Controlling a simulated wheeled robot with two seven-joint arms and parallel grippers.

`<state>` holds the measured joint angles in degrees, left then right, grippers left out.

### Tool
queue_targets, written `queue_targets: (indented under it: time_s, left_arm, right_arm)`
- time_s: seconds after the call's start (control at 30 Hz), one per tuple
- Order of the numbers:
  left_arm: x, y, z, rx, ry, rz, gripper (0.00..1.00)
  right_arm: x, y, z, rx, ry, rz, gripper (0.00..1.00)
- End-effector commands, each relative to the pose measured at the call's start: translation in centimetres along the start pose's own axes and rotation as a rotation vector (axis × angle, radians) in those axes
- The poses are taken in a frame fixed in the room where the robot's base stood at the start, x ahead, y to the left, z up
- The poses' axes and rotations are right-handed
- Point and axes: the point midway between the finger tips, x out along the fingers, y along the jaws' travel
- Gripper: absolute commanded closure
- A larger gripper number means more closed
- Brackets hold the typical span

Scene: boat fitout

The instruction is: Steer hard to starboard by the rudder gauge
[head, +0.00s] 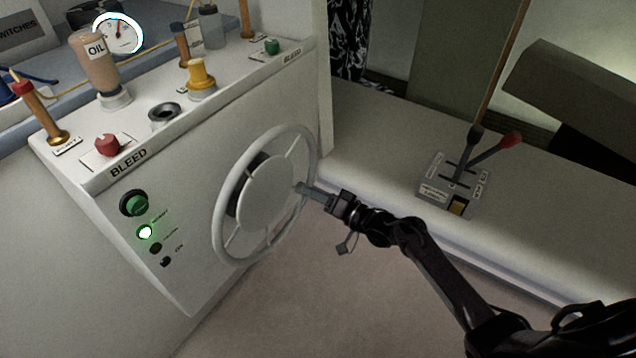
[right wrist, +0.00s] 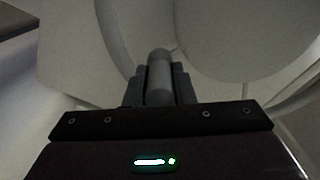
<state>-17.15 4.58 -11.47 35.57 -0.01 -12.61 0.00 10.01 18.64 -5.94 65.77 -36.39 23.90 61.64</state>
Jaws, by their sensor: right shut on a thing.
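The white steering wheel (head: 221,226) is on the sloping front of the console, with a broad round hub (head: 268,193) and several spokes. My right gripper (head: 308,190) is at the wheel's right side. In the right wrist view its fingers (right wrist: 160,85) are shut on a grey cylindrical handle (right wrist: 159,72) that stands out from the wheel. The round gauge (head: 122,36) with a bright white rim is at the back left of the console. It has a red mark or needle, too small to read. My left gripper is out of view.
A brown oil bottle (head: 97,65), a red BLEED knob (head: 107,145) and a yellow fitting (head: 201,75) stand on the console top. A green lamp (head: 145,232) glows on its front. A lever box (head: 450,186) with a red-tipped lever is on the right ledge.

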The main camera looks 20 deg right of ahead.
Motion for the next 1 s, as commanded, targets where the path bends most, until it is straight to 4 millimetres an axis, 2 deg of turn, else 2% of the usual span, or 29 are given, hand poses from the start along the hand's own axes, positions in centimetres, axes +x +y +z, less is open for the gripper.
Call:
queue_targets:
  time_s: [0.43, 0.8, 1.0]
  left_arm:
    - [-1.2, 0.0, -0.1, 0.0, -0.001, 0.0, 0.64]
    - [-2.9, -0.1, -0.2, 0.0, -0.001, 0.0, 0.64]
    - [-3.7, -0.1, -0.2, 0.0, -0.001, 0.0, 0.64]
  right_arm:
    - [0.0, 0.8, 5.4, 0.431, -0.002, 0.002, 1.0]
    - [0.0, -0.1, 9.5, 0.766, -0.003, 0.002, 1.0]
    - [0.0, -0.8, 11.1, 0.904, -0.003, 0.002, 1.0]
